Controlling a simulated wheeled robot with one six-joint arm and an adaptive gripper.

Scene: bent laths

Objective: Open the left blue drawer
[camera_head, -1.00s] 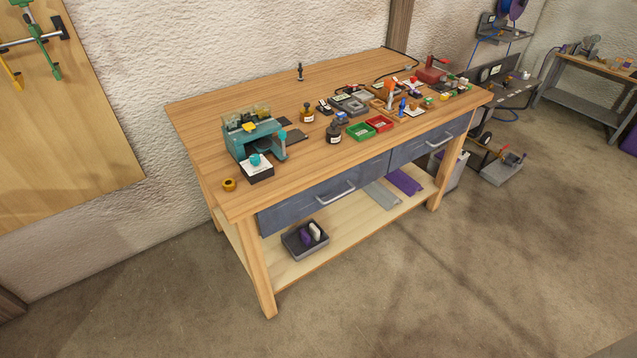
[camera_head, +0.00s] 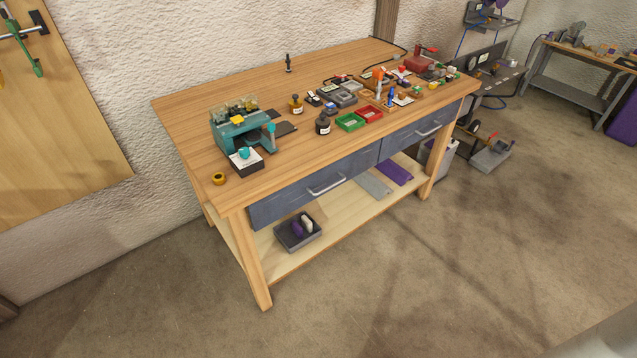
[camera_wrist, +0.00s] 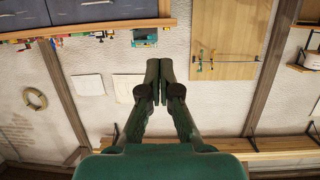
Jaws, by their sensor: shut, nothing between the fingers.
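The left blue drawer (camera_head: 290,199) sits under the top of a wooden workbench (camera_head: 188,110), at its near left. Its front is flush with the bench and looks closed. A silver bar handle (camera_head: 327,187) is on its front. A second blue drawer (camera_head: 400,138) with its own handle (camera_head: 430,129) is to the right, also closed. In the wrist view, my gripper (camera_wrist: 153,76) has its dark green fingers together, empty, in front of a pale wall. There the bench and drawers appear upside down at the top left. My gripper is out of the head view, well away from the handle.
A teal machine (camera_head: 240,130), bottles and trays cover the benchtop. A lower shelf (camera_head: 335,218) holds a grey bin (camera_head: 298,232) beneath the left drawer. The floor (camera_head: 400,280) before the bench is clear. A pale grey shape shows at the bottom right corner.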

